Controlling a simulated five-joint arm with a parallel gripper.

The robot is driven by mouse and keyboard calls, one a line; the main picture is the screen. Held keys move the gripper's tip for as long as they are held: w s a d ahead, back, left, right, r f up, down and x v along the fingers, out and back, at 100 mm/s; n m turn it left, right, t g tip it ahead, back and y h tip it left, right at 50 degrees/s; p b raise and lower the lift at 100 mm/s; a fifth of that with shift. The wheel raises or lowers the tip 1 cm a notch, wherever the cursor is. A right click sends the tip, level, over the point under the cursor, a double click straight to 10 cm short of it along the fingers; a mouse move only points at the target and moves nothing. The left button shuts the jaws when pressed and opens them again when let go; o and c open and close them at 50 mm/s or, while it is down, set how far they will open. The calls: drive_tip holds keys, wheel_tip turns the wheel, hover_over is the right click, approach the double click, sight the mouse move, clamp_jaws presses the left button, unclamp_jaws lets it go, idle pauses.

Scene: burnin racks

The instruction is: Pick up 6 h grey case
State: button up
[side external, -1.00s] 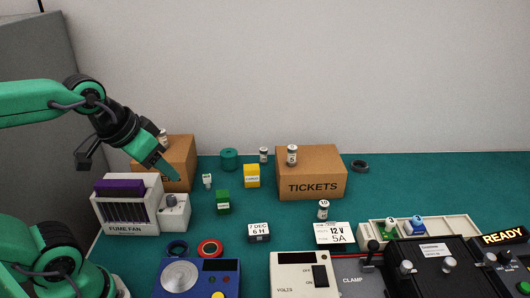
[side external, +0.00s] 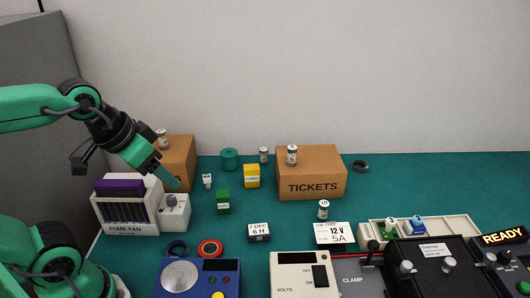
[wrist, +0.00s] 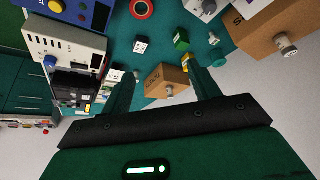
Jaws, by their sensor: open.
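The grey case (side external: 259,232) is a small dark block with a white label reading "7 DEC 6 H". It sits on the green mat left of the "12 V 5A" card (side external: 335,233). In the wrist view the case (wrist: 140,46) shows small, beyond the fingers. My gripper (side external: 172,183) is above the fume fan box at the left, well apart from the case. In the wrist view its two fingers (wrist: 160,84) stand wide apart with nothing held between them.
The fume fan box (side external: 127,212) is just below my gripper. Green (side external: 223,202) and yellow (side external: 252,176) blocks stand behind the case. A blue scale (side external: 198,279) and a volts unit (side external: 304,279) are in front. The tickets box (side external: 311,174) stands at the back. Mat around the case is mostly clear.

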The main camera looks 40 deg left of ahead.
drive_tip(key=shift+o, duration=1.1)
drive_tip(key=n+g, duration=0.6)
drive_tip(key=n, duration=0.4)
hover_over(259, 229)
wheel_tip(259, 229, down, 16)
drive_tip(key=shift+a, duration=0.1)
drive_tip(key=shift+w+f, duration=0.1)
drive_tip(key=shift+f, duration=0.25)
drive_tip(key=shift+f, duration=1.3)
